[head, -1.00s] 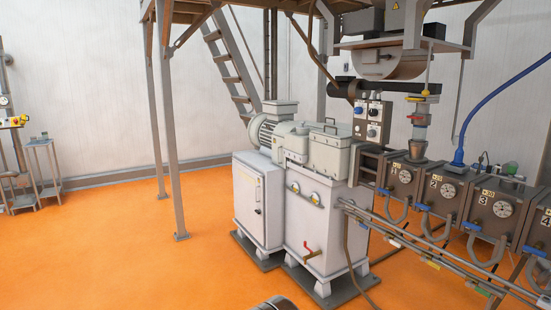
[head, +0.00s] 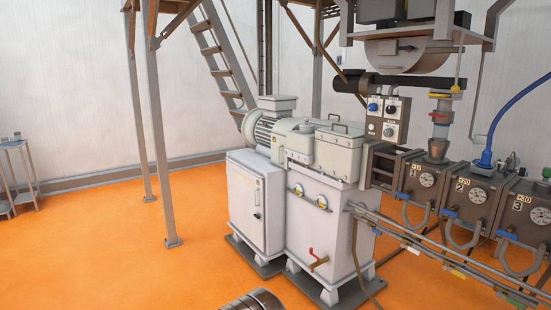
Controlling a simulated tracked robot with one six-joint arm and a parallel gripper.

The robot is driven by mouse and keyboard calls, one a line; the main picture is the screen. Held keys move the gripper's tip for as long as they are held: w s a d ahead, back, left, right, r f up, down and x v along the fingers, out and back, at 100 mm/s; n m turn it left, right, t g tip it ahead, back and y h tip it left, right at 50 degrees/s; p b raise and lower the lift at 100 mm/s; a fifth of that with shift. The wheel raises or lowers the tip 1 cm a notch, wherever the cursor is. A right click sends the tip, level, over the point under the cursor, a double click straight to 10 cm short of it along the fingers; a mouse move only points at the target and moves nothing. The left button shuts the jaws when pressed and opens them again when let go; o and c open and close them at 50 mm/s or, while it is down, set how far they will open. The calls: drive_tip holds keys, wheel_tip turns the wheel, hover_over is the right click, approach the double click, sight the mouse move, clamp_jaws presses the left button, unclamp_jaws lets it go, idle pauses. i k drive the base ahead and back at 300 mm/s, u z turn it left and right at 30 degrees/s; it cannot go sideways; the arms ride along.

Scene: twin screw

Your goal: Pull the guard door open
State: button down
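No panel in the head view is clearly marked as the guard door. A white cabinet (head: 240,214) with a closed front door and a small dark handle (head: 257,198) stands left of the machine's white gearbox base (head: 320,228). Above the base, a pale grey cover (head: 338,152) with dark handles on top is closed. My gripper is not in view. A rounded metallic part at the bottom edge may be mine; it shows no fingers.
The barrel (head: 470,200) with gauges and hoses runs to the right, with pipes (head: 440,250) along its front. A steel post (head: 158,140) and stairs (head: 222,55) stand at the left. A small stand (head: 18,172) is at the far left. The orange floor (head: 120,265) is clear ahead and left.

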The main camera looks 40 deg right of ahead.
sight(278, 143)
drive_tip(key=i, duration=1.2)
drive_tip(key=z, duration=1.7)
drive_tip(key=i, duration=2.2)
